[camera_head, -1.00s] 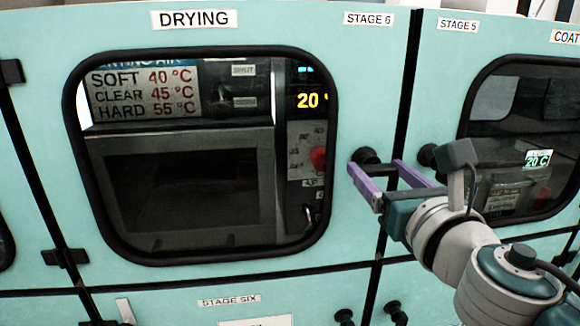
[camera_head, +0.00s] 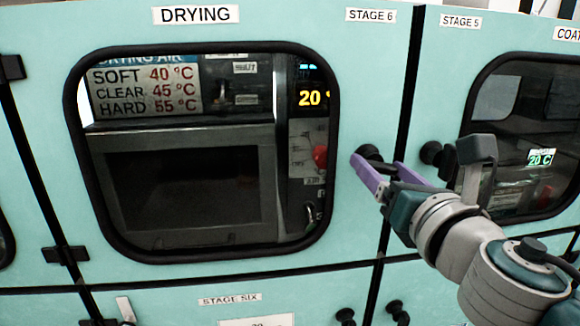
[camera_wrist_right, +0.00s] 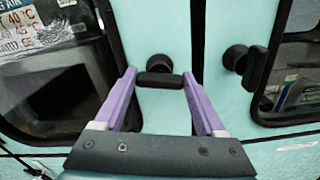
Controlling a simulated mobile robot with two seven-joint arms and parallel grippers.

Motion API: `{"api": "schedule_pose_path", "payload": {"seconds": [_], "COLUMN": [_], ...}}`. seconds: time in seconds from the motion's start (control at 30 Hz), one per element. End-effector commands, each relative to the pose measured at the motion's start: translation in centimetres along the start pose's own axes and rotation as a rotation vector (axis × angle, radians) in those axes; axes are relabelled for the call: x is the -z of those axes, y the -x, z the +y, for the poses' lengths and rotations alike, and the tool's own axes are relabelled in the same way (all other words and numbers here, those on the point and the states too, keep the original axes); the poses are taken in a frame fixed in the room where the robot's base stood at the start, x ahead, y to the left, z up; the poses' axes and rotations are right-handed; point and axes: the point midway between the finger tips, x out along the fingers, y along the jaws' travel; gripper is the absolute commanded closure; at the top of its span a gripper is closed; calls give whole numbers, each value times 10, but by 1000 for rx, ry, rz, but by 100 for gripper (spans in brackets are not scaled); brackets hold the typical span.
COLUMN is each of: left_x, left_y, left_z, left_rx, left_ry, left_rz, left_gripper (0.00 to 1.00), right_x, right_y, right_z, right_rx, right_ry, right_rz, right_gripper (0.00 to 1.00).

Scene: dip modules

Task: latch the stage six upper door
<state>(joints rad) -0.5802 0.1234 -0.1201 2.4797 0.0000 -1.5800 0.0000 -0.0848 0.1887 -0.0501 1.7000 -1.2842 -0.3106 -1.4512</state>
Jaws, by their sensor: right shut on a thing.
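The stage six upper door (camera_head: 225,262) is pale green with a black-framed window and looks flush with the panel beside it. Its black latch handle (camera_wrist_right: 160,80) is a short bar on a round base, lying level in the right wrist view. In the head view the handle (camera_head: 368,152) is partly hidden by the gripper. My right gripper (camera_wrist_right: 159,76) has purple fingers, one at each end of the bar, shut on it. The right gripper also shows in the head view (camera_head: 377,162). Whether the latch is engaged cannot be told. My left gripper is out of view.
The stage 5 door (camera_head: 445,50) stands to the right across a dark gap, with its own black handle (camera_head: 432,153) close to my right gripper. Lower knobs (camera_head: 346,316) sit below. Behind the window, a dryer display (camera_head: 311,98) reads 20.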

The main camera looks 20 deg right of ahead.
Motion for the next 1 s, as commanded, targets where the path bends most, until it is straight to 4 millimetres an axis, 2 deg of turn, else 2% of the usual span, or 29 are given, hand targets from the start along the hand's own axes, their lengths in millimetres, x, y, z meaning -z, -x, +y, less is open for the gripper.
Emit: {"api": "schedule_pose_path", "payload": {"seconds": [1.0], "left_x": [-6], "left_y": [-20], "left_z": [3], "left_rx": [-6], "left_ry": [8], "left_rz": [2], "left_gripper": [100], "right_x": [2], "right_y": [0], "right_z": [-3], "right_rx": [0], "right_ry": [-964], "right_rz": [-1], "right_gripper": [83]}}
